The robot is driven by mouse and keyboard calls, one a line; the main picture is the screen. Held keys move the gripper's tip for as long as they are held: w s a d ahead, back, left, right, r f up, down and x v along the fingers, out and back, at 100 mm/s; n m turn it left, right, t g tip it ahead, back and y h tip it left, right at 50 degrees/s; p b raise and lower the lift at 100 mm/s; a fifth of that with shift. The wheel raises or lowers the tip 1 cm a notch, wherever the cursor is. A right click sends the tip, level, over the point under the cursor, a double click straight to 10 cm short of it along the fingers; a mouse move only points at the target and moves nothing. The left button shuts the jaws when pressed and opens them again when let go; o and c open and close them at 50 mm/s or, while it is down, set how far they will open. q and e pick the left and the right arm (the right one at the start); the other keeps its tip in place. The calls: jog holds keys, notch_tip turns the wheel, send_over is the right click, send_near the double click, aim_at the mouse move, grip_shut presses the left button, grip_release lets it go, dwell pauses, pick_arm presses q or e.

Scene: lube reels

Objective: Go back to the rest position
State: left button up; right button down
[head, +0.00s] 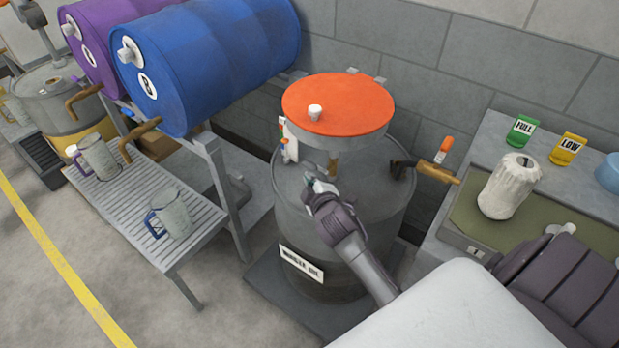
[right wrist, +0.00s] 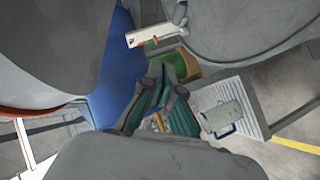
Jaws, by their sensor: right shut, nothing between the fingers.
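My right gripper (head: 314,184) is in front of the grey waste oil drum (head: 297,215), below the orange lid (head: 340,103). Its fingers are shut with nothing between them. In the right wrist view the teal-padded fingers (right wrist: 164,98) show in the middle, with the slatted bench beyond. A white piece with red and green spots (head: 289,138) is close above the gripper, at the drum's left side. I cannot tell whether the gripper touches the drum. My left gripper is in neither view.
A slatted bench (head: 150,216) with two grey mugs stands left, under a blue drum (head: 215,60) and a purple drum (head: 85,50). A bench at right holds a wrapped canister (head: 509,187), a green FULL tag (head: 521,131) and a yellow LOW tag (head: 567,149).

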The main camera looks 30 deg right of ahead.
jog(key=shift+s, duration=0.2)
jog(key=s+a+f+m+g+y, duration=0.15)
jog(key=s+f, duration=0.35)
jog(key=f, duration=0.5)
jog(key=s+a+f+g+y, duration=0.1)
jog(key=s+a+f+g, duration=0.3)
jog(key=f, duration=0.6)
jog(key=s+f+m+g+y, duration=0.1)
jog(key=s+f, duration=0.5)
jog(key=f, duration=0.3)
jog(key=s+a+f+m+g, duration=0.1)
jog(key=s+f, duration=0.4)
jog(key=s, duration=0.5)
jog(key=s+a+f+m+g, duration=0.1)
jog(key=s+f+g, duration=0.2)
jog(key=s, duration=0.8)
jog(key=s+a+f+m+g, duration=0.1)
jog(key=s+f+m+g, duration=0.1)
jog(key=s+f, duration=0.6)
jog(key=s, duration=0.3)
jog(key=shift+s+a, duration=0.15)
jog(key=shift+s, duration=0.05)
jog(key=shift+f+y, duration=0.1)
jog(key=shift+y, duration=0.15)
